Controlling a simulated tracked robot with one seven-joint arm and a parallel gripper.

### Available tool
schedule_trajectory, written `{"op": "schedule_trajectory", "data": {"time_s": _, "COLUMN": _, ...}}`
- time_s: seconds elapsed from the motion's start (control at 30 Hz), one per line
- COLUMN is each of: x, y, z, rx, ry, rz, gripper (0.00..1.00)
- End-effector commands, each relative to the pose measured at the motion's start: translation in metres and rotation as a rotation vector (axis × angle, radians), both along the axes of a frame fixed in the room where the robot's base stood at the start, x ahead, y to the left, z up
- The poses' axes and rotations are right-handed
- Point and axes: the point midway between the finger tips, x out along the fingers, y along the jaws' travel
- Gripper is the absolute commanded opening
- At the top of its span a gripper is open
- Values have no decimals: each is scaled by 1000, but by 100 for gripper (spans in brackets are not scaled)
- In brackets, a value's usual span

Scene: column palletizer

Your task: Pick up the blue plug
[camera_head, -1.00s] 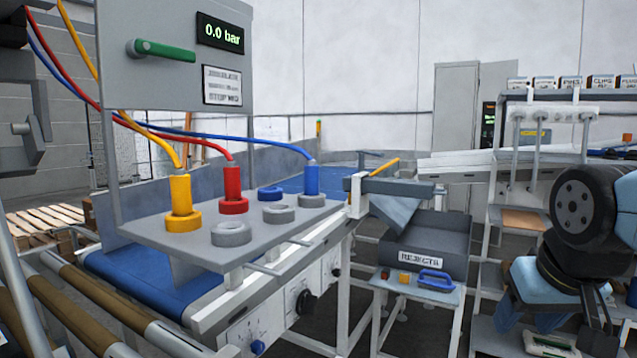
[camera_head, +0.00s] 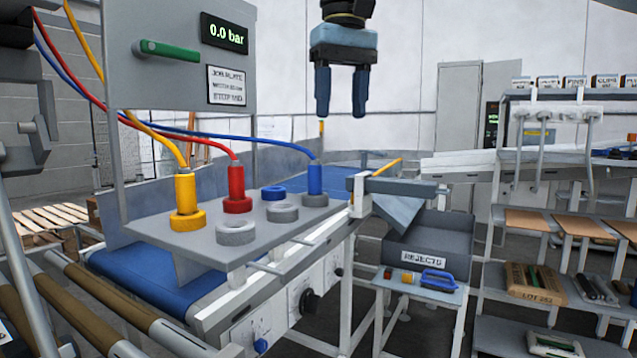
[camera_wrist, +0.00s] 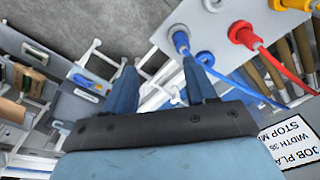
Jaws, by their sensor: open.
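The blue plug (camera_head: 314,178) stands upright at the right end of the grey plate (camera_head: 215,245) in the head view, with a blue hose leaving its top. In the wrist view the blue plug (camera_wrist: 180,41) shows above the gripper's right finger, seen from above. My gripper (camera_head: 341,112) is open and empty, pointing down, above and slightly right of the blue plug, clearly apart from it. Its two fingers also show in the wrist view (camera_wrist: 163,88). A yellow plug (camera_head: 185,193) and a red plug (camera_head: 237,182) stand on the same plate to the left.
An empty blue ring (camera_head: 273,193) and grey rings (camera_head: 236,234) sit on the plate. A rejects bin (camera_head: 430,238) stands to the right.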

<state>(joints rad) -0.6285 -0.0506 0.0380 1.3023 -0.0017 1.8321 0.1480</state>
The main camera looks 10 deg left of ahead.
Motion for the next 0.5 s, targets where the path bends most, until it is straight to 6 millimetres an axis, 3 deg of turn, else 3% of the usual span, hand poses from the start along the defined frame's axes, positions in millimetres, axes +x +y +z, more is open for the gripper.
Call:
{"op": "schedule_trajectory", "data": {"time_s": 0.1, "x": -3, "y": 27, "z": 14, "rx": -19, "ry": 27, "rz": 43, "gripper": 56}}
{"op": "schedule_trajectory", "data": {"time_s": 0.27, "x": -8, "y": 42, "z": 22, "rx": -34, "ry": 45, "rz": 68, "gripper": 56}}
{"op": "schedule_trajectory", "data": {"time_s": 0.5, "x": -9, "y": 43, "z": -1, "rx": -37, "ry": 49, "rz": 72, "gripper": 56}}
